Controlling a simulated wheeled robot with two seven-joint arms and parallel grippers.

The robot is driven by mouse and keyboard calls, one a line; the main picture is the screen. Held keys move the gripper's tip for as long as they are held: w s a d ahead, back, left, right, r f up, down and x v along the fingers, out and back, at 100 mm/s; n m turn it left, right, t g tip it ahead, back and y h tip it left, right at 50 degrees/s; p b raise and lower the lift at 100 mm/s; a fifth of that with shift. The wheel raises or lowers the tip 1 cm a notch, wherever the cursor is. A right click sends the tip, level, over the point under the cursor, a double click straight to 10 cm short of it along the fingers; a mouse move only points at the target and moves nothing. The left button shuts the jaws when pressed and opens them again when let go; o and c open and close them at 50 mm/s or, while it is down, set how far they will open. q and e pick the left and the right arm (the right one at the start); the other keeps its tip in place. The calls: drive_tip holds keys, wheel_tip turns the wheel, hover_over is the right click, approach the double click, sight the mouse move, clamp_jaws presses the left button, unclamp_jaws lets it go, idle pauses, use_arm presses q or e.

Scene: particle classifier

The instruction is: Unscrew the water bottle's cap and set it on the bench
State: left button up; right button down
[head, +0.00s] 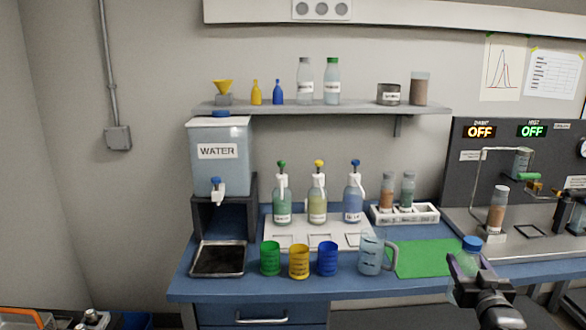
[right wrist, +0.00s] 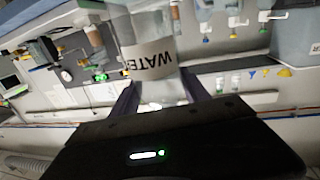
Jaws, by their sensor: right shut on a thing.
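The water bottle (head: 464,266) is clear, with a blue cap (head: 471,243) on its top, at the lower right of the head view. My right gripper (head: 466,277) is shut on the bottle's body and holds it near the bench's front edge, just below the green mat. In the right wrist view the bottle (right wrist: 150,25) stands between the two fingers (right wrist: 158,92), its white label partly readable as "WATE". The cap cannot be made out there. The blue bench (head: 245,290) runs across the head view. My left gripper is not in view.
The green mat (head: 430,258) is bare. Green (head: 270,258), yellow (head: 299,262) and blue (head: 327,258) cups and a clear jug (head: 371,254) stand near the front. A white vial rack (head: 405,215) is behind the mat. A water tank (head: 220,155) stands at left.

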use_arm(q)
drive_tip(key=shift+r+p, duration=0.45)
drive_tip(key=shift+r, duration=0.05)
use_arm(e)
drive_tip(key=s+a+f+n+y, duration=0.1)
drive_tip(key=a+f, duration=0.5)
drive_tip(key=a, duration=0.6)
drive_tip(key=s+a+f+n+y, duration=0.1)
drive_tip(key=a+f, duration=0.5)
drive_tip(key=a, duration=0.7)
drive_tip(key=shift+f+y, duration=0.25)
drive_tip(key=shift+y, duration=0.45)
drive_tip(key=shift+s, duration=0.1)
drive_tip(key=s+a+f+n+g+y, duration=0.2)
drive_tip(key=s+a+f+n+y, duration=0.1)
drive_tip(key=a, duration=0.4)
drive_tip(key=s+a+f+n+g+y, duration=0.1)
drive_tip(key=s+a+f+n+y, duration=0.3)
drive_tip(key=s+a+y, duration=0.3)
drive_tip(key=shift+s+a+n+g+y, duration=0.25)
drive_tip(key=shift+a+n+g+y, duration=0.15)
drive_tip(key=shift+a+n+y, duration=0.3)
